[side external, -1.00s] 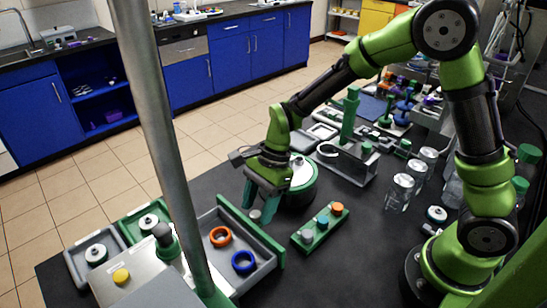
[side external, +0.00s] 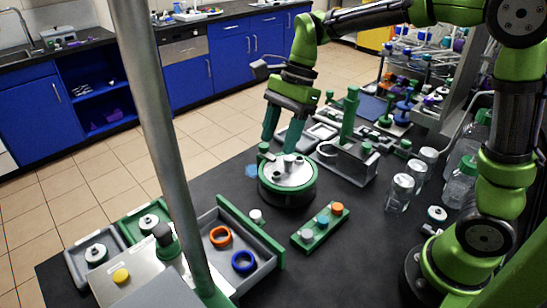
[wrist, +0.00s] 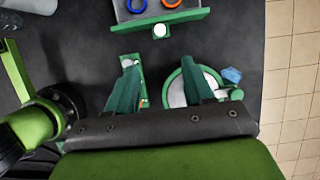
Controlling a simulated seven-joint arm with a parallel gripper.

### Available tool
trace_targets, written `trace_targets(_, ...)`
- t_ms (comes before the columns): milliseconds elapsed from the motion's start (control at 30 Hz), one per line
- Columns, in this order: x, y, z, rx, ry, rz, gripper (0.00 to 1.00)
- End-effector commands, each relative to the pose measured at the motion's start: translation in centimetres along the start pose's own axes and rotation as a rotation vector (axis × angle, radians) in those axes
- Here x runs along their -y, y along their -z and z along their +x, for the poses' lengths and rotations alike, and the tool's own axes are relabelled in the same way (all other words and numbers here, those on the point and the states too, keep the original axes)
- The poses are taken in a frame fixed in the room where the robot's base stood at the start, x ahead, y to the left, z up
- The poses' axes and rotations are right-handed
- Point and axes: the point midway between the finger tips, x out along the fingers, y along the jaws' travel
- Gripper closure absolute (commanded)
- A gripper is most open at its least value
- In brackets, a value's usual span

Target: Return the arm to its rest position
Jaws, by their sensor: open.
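My gripper (side external: 270,125) is open and empty, raised above the round green-rimmed device with a metal top (side external: 288,173) in the side view. Its fingers point downward, and the fingertips appear above the back left of the device. In the wrist view my gripper (wrist: 162,85) has its two green fingers spread wide with nothing between them. The left finger overlaps the green button block (wrist: 125,58), and the right finger overlaps the round device (wrist: 176,92). My arm is bent up and over the table from its base at the right.
A grey tray (side external: 275,263) with an orange ring (side external: 220,236) and a blue ring (side external: 243,261) lies at front left. A white knob (side external: 256,215) is on its green edge. Jars (side external: 398,192), a stand (side external: 345,160) and bottles crowd the right. A metal pole (side external: 160,130) rises at left.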

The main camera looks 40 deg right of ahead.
Motion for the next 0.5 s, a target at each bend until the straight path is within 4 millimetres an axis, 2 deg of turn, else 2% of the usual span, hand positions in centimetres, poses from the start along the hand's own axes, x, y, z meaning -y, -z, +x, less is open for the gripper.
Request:
trace_targets(333,0.05,0.02,-0.03,-0.001,0.003,-0.023,0.48)
trace_targets(500,-0.23,0.97,0.84,-0.036,0.019,-0.218,0.48)
